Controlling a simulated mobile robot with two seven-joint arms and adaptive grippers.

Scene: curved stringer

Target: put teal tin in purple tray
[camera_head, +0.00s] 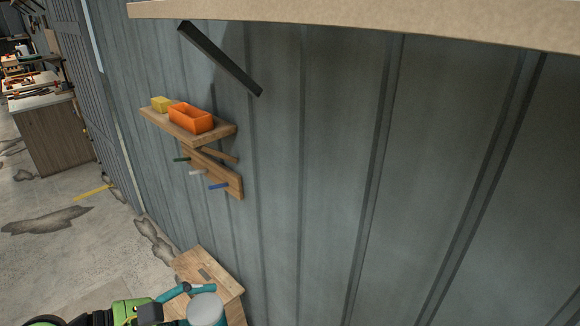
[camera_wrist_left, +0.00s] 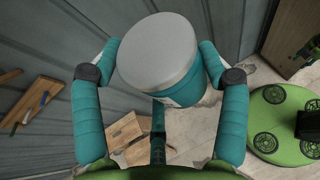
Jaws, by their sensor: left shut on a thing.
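The teal tin (camera_wrist_left: 157,48) has a wide grey lid and a teal side in the left wrist view. It also shows at the bottom edge of the head view (camera_head: 207,308). My left gripper (camera_wrist_left: 160,62) has its two teal fingers on opposite sides of the tin and is shut on it. The tin is held in the air, lid towards the wrist camera. The purple tray is not seen in either view. My right gripper is not in view.
A wall shelf (camera_head: 225,132) holds an orange open box (camera_head: 191,117) and a yellow block (camera_head: 160,103). Below is a peg rack (camera_head: 232,185). A wooden stool or box (camera_head: 196,262) stands by the metal wall. A beige ledge (camera_head: 350,22) crosses the top.

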